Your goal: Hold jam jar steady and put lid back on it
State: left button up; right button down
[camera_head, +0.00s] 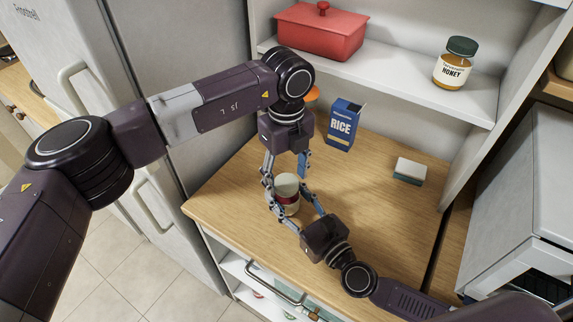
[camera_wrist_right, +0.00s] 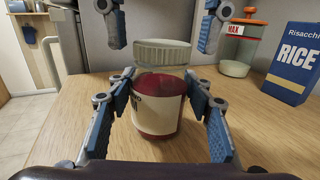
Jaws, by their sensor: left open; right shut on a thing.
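The jam jar (camera_head: 286,201) stands upright on the wooden counter; the right wrist view shows its red jam and pale label (camera_wrist_right: 157,105). The pale lid (camera_wrist_right: 162,52) rests on the jar's mouth and looks level; I cannot tell whether it is screwed tight. My right gripper (camera_head: 294,209) comes in low from the front and is shut on the jar's body, one finger on each side. My left gripper (camera_head: 285,170) hangs above, pointing down. Its fingers are open and apart on either side above the lid, not touching it in the right wrist view.
A blue rice box (camera_head: 342,124) stands behind the jar, with an orange-lidded container (camera_wrist_right: 240,45) beside it. A sponge (camera_head: 409,170) lies to the right. A red casserole (camera_head: 320,33) and a honey jar (camera_head: 454,65) sit on the shelf.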

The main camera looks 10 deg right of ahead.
pick_arm(q)
jog(key=shift+f, duration=0.25)
